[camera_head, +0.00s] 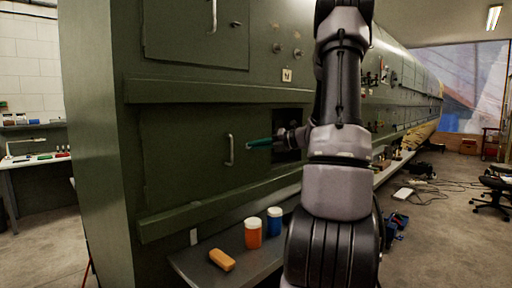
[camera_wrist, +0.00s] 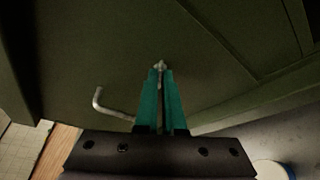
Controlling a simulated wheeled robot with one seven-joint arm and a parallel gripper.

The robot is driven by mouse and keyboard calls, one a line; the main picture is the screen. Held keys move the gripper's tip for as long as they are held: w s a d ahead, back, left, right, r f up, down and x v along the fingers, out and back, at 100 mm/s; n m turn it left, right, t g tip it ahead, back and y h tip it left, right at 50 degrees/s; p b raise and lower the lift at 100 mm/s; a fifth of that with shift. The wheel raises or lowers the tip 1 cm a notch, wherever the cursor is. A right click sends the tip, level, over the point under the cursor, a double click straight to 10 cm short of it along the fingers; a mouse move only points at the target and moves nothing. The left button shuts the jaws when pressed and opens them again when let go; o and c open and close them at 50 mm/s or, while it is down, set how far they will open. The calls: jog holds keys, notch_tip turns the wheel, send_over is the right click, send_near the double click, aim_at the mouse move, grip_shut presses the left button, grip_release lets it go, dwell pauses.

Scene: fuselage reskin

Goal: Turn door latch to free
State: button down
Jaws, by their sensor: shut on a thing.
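The green door (camera_head: 180,165) is a flat panel in the lower side of the fuselage, with a pale D-shaped handle (camera_head: 230,150). The handle also shows at the lower left in the wrist view (camera_wrist: 108,108). My gripper (camera_head: 250,144) reaches in from the right, its teal fingers level with the door just right of the handle. In the wrist view my gripper (camera_wrist: 160,75) is shut on a small pale metal latch (camera_wrist: 160,65) that sticks out of the door between the fingertips. In the head view the fingers hide the latch. Its turn angle is hard to tell.
Green rails run above and below the door. A dark opening lies behind my wrist. Floor at right is partly clear, with cables.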

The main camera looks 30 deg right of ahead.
jog(key=n+h, duration=0.1)
jog(key=n, duration=0.1)
jog(key=n+h, duration=0.2)
jog(key=n, duration=0.1)
jog(key=n+h, duration=0.2)
jog(key=shift+s+a+r+n, duration=0.15)
jog(key=shift+a+r+n, duration=0.05)
jog(key=shift+a+n, duration=0.2)
dwell(0.5)
jog(key=c, duration=1)
grip_release()
jog(key=shift+d, duration=0.1)
jog(key=v, duration=1)
jog(key=shift+s, duration=0.45)
